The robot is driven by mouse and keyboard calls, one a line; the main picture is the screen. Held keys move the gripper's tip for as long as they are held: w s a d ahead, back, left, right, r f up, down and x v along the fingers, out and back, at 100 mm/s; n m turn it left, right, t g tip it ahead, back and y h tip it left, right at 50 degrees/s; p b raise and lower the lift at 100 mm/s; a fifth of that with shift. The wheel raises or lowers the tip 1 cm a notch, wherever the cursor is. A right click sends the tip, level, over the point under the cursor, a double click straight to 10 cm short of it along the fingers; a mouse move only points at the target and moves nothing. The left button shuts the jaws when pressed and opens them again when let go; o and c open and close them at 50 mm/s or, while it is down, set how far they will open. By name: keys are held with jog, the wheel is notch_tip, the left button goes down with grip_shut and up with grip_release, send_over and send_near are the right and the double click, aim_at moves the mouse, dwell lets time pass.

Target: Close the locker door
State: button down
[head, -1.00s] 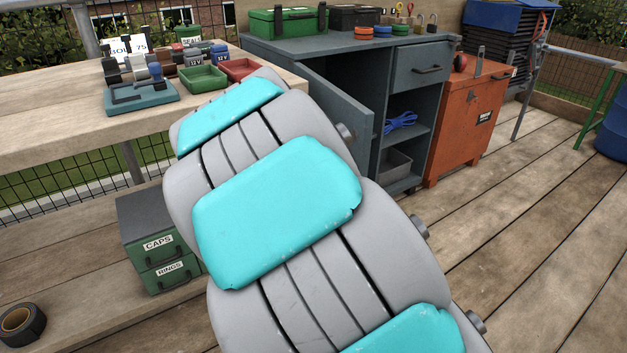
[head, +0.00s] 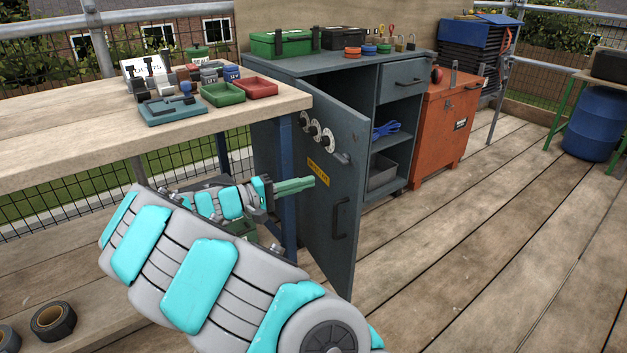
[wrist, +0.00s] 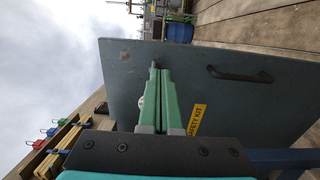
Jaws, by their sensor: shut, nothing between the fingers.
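The locker door (head: 333,215) is grey-blue and stands open, swung out toward me from the left side of the grey locker (head: 330,66). Its outer face carries a yellow label, round white discs and a dark handle (head: 340,218). My gripper (head: 314,181) is shut and empty, with its green fingertips at the door's outer face beside the yellow label; I cannot tell whether they touch it. In the wrist view the fingers (wrist: 158,98) point at the door (wrist: 220,92), with the handle to the right of them.
The wooden workbench (head: 60,137) with trays stands at the left, close to the door and my arm. An orange cabinet (head: 440,125) stands right of the locker. The locker's shelves hold a blue cable (head: 386,129) and a grey bin (head: 381,170).

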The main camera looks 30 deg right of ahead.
aim_at(358, 168)
jog(key=d, duration=0.4)
jog(key=d+p, duration=0.1)
jog(key=d, duration=0.3)
jog(key=s+d, duration=0.1)
jog(key=d, duration=0.3)
jog(key=shift+s+d+p, duration=0.1)
jog(key=shift+d+p, duration=0.1)
jog(key=shift+p, duration=0.15)
